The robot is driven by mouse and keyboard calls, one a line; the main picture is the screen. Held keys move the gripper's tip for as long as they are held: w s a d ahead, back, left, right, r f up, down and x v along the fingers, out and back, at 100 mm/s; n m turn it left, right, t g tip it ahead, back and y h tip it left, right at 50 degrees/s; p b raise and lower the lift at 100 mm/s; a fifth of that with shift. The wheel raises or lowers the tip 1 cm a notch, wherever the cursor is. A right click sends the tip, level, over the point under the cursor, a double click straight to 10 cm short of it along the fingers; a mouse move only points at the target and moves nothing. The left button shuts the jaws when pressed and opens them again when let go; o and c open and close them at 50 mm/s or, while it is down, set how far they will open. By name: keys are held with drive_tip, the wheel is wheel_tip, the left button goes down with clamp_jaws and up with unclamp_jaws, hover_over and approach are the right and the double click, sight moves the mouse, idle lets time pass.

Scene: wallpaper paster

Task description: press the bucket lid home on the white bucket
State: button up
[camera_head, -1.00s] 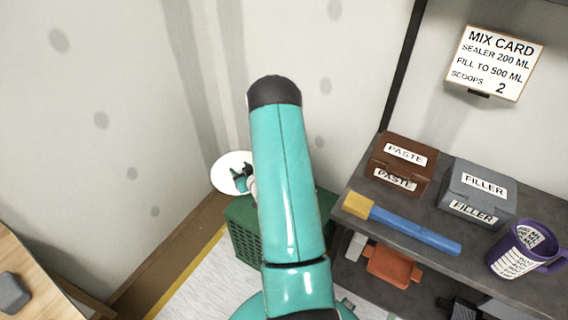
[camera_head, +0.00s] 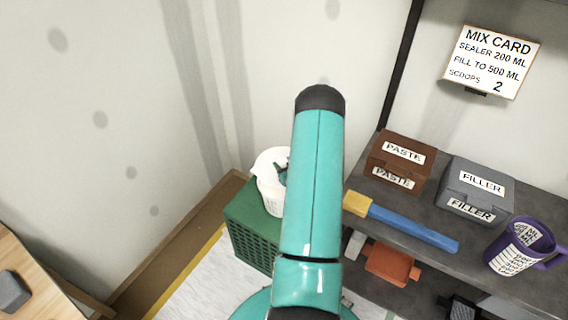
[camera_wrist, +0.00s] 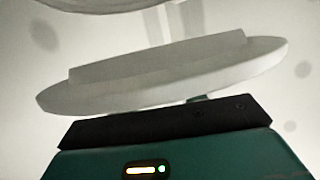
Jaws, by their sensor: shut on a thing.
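The white bucket (camera_head: 270,198) stands upright on a green crate, partly hidden behind my arm. The white bucket lid (camera_head: 266,160) is at the bucket's top and looks tilted. I cannot tell whether it touches the rim. My gripper (camera_head: 281,174) is shut on the lid, mostly hidden by my arm. In the wrist view the lid (camera_wrist: 165,77) is a pale disc with a raised step, seen nearly edge-on just beyond the gripper's dark front.
The green crate (camera_head: 252,240) stands in the corner by the walls. At right a dark shelf (camera_head: 415,215) holds a brown PASTE box (camera_head: 400,160), a grey FILLER box (camera_head: 477,190), a blue-and-yellow tool (camera_head: 410,226) and a purple mug (camera_head: 520,248). A wooden table (camera_head: 30,275) is at lower left.

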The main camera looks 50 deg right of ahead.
drive_tip(key=shift+f, duration=2.6)
drive_tip(key=shift+f, duration=1.25)
drive_tip(key=o, duration=1.1)
drive_tip(key=r, duration=0.8)
drive_tip(key=shift+w+r, duration=0.2)
drive_tip(key=shift+r, duration=0.1)
drive_tip(key=shift+w+a+r+n+t+y, duration=0.2)
drive_tip(key=shift+w+a+r+n+y, duration=0.35)
drive_tip(key=shift+w+a, duration=3.15)
drive_tip(key=shift+w+a+r+n+t+y, duration=0.2)
drive_tip(key=shift+w+a+r+n+y, duration=0.8)
drive_tip(key=shift+a, duration=4.9)
drive_tip(key=shift+w+a+m+t+y, duration=0.1)
drive_tip(key=shift+w+a+t+y, duration=0.15)
drive_tip(key=shift+w+a, duration=3.6)
